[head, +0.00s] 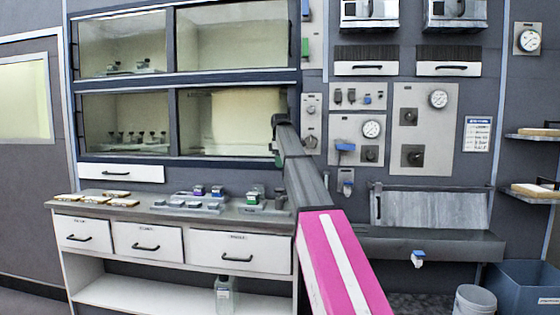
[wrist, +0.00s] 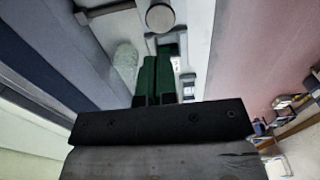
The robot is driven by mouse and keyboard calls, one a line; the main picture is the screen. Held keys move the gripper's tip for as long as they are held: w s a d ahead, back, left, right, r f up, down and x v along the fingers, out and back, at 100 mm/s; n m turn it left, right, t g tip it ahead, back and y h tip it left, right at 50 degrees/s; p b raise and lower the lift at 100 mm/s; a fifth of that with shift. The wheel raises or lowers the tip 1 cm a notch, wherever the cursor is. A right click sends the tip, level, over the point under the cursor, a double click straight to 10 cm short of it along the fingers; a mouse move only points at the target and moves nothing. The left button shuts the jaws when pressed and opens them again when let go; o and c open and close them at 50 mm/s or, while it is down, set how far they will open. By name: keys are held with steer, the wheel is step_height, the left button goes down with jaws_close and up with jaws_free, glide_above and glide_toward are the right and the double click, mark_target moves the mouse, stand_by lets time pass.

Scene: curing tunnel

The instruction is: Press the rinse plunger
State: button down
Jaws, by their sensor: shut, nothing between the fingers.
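My gripper (wrist: 168,50) shows in the wrist view as two dark green fingers, shut together with nothing between them. They point at a pale panel. A round grey knob (wrist: 160,16) on a stem stands just past the fingertips; I cannot tell whether they touch. No readable label marks the rinse plunger, so I cannot tell whether this knob is it. In the head view my arm reaches up to the narrow control panel (head: 311,104) right of the glass cabinet. My arm's end hides part of that area, and the fingertips are not clear there.
Right of my arm are panels with gauges (head: 438,99) and a blue-handled valve (head: 345,147). A grey trough (head: 430,245) lies below. The counter (head: 130,207) at left carries trays and small parts. A blue bin (head: 525,285) and a white bucket (head: 474,300) stand at lower right.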

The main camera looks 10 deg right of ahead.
mark_target(279, 189)
step_height(279, 189, down, 10)
steer(key=shift+r, duration=0.1)
stand_by(0.5)
steer(key=shift+f, duration=1.4)
steer(key=shift+s, duration=0.1)
steer(key=shift+a+r, duration=0.1)
steer(key=shift+r, duration=0.3)
step_height(279, 189, up, 14)
steer(key=shift+f, duration=0.25)
